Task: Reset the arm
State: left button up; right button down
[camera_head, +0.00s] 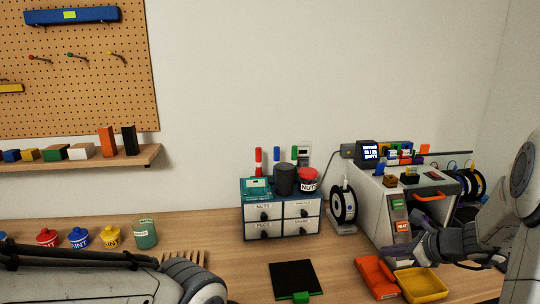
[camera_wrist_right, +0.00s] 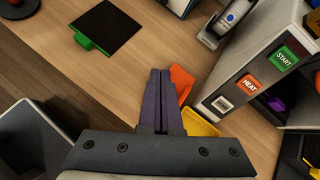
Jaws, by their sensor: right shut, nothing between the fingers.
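My right gripper (camera_head: 418,251) is in front of the white printer (camera_head: 368,205) at the right of the head view, above the yellow tray (camera_head: 422,287). In the right wrist view its two dark fingers (camera_wrist_right: 160,75) lie together, with nothing between them. Behind the fingers are the orange tray (camera_wrist_right: 182,80) and the yellow tray (camera_wrist_right: 200,124). My left arm lies across the lower left of the head view; its gripper is not in view.
The orange tray (camera_head: 375,278) lies left of the yellow one. A black plate with a green tab (camera_head: 293,277) lies on the wooden table. A drawer box (camera_head: 283,222) stands behind it, with a spool (camera_head: 343,205) beside it. Several jars (camera_head: 146,234) stand left.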

jog(key=s+a+n+g+y, duration=0.1)
jog(key=s+a+n+g, duration=0.1)
jog(key=s+a+n, duration=0.45)
jog(key=s+a+r+n+g, duration=0.1)
jog(key=a+n+g, duration=0.25)
jog(key=a, duration=0.65)
jog(key=s+a+n+g+y, duration=0.1)
jog(key=s+a+n, duration=0.2)
jog(key=a+n, duration=0.4)
jog(key=s+a+n+g+h, duration=0.1)
jog(key=s+a+n+h, duration=0.1)
jog(key=s+n, duration=0.7)
jog(key=s+a+n+g+h, duration=0.1)
jog(key=s+a+n+h, duration=0.2)
jog(key=s+n, duration=0.6)
jog(key=shift+f, duration=0.3)
